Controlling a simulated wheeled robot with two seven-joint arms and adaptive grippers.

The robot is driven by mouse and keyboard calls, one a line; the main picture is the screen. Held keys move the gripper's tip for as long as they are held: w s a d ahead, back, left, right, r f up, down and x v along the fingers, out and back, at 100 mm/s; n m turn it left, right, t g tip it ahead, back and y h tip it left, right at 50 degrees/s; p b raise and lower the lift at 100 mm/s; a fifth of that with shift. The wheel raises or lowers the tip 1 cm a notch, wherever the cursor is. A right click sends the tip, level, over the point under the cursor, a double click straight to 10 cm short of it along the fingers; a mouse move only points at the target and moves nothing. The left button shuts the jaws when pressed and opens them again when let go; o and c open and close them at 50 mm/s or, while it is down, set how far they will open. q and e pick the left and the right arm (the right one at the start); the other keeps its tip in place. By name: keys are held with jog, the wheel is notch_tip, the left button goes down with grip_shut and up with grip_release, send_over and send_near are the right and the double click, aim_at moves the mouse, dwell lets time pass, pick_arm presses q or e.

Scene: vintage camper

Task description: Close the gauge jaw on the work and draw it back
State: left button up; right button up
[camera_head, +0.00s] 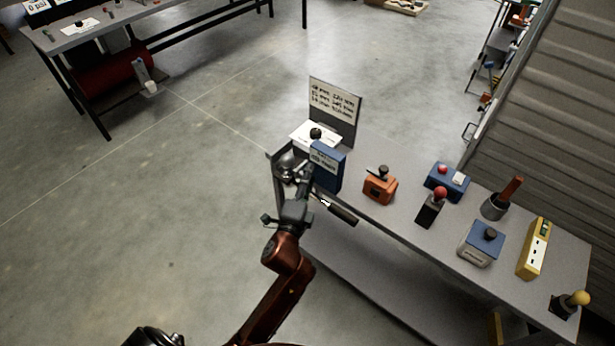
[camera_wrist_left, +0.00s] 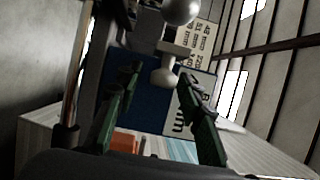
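A blue block with a white label (camera_head: 325,168) stands at the near left end of the grey bench. It fills the middle of the left wrist view (camera_wrist_left: 150,98). A grey metal part (camera_head: 287,165) is beside its left side. In the left wrist view a rounded grey knob (camera_wrist_left: 165,72) on a stem and a grey ball (camera_wrist_left: 180,9) show in front of it. I cannot tell which part is the gauge jaw. My left gripper (camera_head: 306,178) is close to the block. Its green-edged fingers (camera_wrist_left: 158,78) are apart, with the knob between or just beyond the tips. Contact is unclear.
A sign (camera_head: 334,106) stands behind the block. A dark-handled tool (camera_head: 338,211) juts past the bench's front edge. An orange box (camera_head: 380,186), a blue box (camera_head: 481,243) and a yellow box (camera_head: 534,249) stand along the bench (camera_head: 408,238).

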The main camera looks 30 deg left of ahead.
pick_arm(q)
jog(key=shift+o, duration=0.2)
jog(key=shift+s+a, duration=0.1)
jog(key=shift+s, duration=0.05)
jog(key=v, duration=1.1)
jog(key=shift+s, duration=0.4)
dwell(0.5)
